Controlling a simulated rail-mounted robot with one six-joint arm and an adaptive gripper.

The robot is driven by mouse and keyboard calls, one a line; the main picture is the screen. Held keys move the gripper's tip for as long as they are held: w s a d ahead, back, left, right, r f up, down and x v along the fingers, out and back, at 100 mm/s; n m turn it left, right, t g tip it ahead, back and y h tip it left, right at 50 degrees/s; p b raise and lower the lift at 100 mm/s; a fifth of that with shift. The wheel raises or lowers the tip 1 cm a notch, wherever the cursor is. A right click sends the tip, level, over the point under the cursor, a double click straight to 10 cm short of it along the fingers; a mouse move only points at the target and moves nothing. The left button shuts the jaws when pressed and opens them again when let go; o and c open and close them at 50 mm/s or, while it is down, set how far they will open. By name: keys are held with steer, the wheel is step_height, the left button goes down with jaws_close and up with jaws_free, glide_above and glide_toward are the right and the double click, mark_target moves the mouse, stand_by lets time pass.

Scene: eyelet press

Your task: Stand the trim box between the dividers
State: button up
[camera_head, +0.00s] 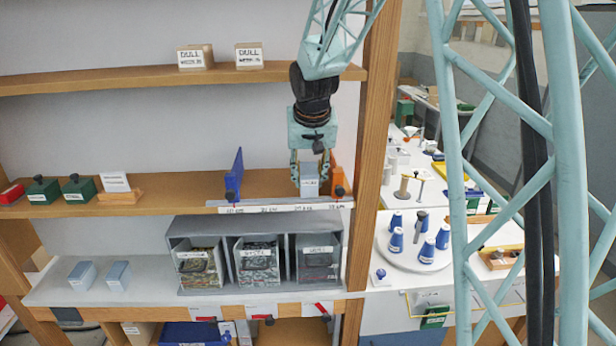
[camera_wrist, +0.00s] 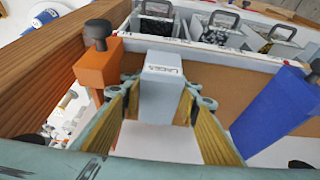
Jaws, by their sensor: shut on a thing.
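My gripper (camera_head: 309,168) points down over the middle shelf. It is shut on the pale grey trim box (camera_head: 310,186), with a finger on each side. The wrist view shows the box (camera_wrist: 161,72) upright, with a label on its end. The orange divider (camera_head: 337,180) stands close to its right in the head view. The blue divider (camera_head: 235,178) stands farther to its left, across a wider gap. Both dividers also show in the wrist view, orange (camera_wrist: 98,68) and blue (camera_wrist: 272,112). I cannot tell whether the box's base touches the shelf.
A labelled strip (camera_head: 270,208) runs along the shelf front. Below are a grey rack (camera_head: 255,222) with several bins and two grey-blue boxes (camera_head: 82,274). Green boxes (camera_head: 78,190) stand at left. A wooden post (camera_head: 375,110) rises close to the right of my gripper.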

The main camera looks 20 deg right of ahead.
mark_target(308, 166)
steer(key=shift+w, duration=0.1)
steer(key=shift+w+d+p, duration=0.15)
steer(key=shift+w+p, duration=0.05)
steer(key=shift+w, duration=0.65)
steer(key=shift+w+d+p, duration=0.15)
steer(key=shift+w+p, duration=0.05)
steer(key=shift+w, duration=0.6)
steer(key=shift+f, duration=0.6)
steer(key=shift+f, duration=0.15)
steer(key=o, duration=0.6)
steer(key=shift+o, duration=0.2)
